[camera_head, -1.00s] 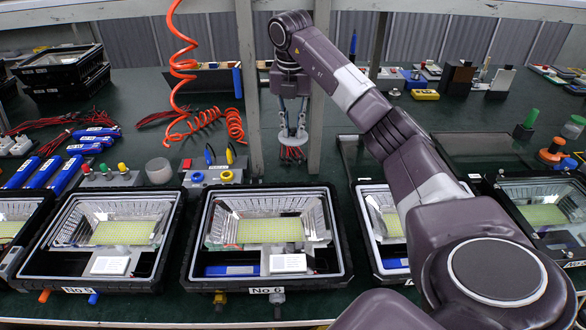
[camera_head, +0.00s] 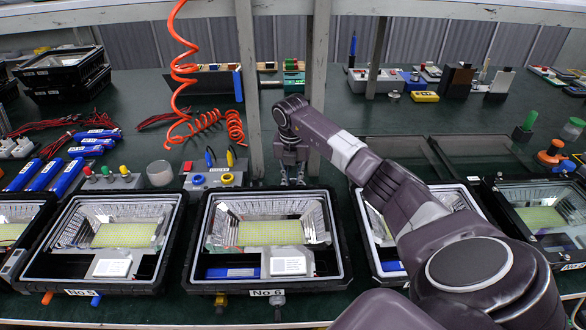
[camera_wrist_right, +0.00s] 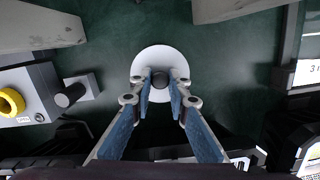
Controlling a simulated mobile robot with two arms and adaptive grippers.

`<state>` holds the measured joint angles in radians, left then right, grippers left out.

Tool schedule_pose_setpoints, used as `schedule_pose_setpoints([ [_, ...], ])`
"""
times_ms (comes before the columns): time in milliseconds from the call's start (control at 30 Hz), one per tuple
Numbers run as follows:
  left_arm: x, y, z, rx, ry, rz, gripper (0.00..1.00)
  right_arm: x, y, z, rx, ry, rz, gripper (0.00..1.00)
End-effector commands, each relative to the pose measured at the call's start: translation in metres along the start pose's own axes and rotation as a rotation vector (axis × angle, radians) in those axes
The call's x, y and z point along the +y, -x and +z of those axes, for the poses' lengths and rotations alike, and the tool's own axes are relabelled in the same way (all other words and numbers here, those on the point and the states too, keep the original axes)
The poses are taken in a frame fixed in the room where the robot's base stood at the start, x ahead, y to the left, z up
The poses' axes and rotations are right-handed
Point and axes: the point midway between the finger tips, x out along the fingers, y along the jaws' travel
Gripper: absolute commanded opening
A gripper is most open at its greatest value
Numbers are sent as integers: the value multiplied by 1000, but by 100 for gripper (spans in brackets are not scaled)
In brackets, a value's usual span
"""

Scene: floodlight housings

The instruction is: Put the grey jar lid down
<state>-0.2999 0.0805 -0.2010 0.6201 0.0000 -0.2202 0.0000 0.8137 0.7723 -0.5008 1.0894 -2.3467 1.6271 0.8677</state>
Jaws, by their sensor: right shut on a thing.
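The grey jar lid (camera_wrist_right: 160,60) shows in the right wrist view as a pale round disc with a dark knob in its middle. My right gripper (camera_wrist_right: 160,80) is shut on that knob, one finger on each side. In the head view my right gripper (camera_head: 292,181) points down just behind the No 6 housing (camera_head: 197,232). The lid cannot be made out there. Whether the lid touches the green table or hangs just above it cannot be told. My left gripper is not in view.
Two upright posts (camera_head: 320,80) stand close behind the gripper. A grey switch box (camera_head: 209,180) with a yellow ring is on its left, and a translucent round container (camera_head: 159,173) stands farther left. Green table (camera_wrist_right: 110,80) is bare around the lid.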

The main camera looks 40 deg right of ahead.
Motion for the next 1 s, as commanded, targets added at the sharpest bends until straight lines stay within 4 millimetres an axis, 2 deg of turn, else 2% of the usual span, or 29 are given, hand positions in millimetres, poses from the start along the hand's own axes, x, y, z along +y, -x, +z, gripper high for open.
schedule_pose_setpoints([
  [67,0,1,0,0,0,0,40,0,-7,-1,1,0,-1,0],
  [400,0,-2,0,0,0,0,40,0,-11,-1,-1,0,0,0],
  [433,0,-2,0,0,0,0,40,0,-10,-1,-1,0,0,17],
  [600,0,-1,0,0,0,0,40,0,-10,-1,0,0,0,33],
  [867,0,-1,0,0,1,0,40,0,-10,-1,0,0,-1,33],
  [1000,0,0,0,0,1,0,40,0,0,0,-3,1,1,33],
])
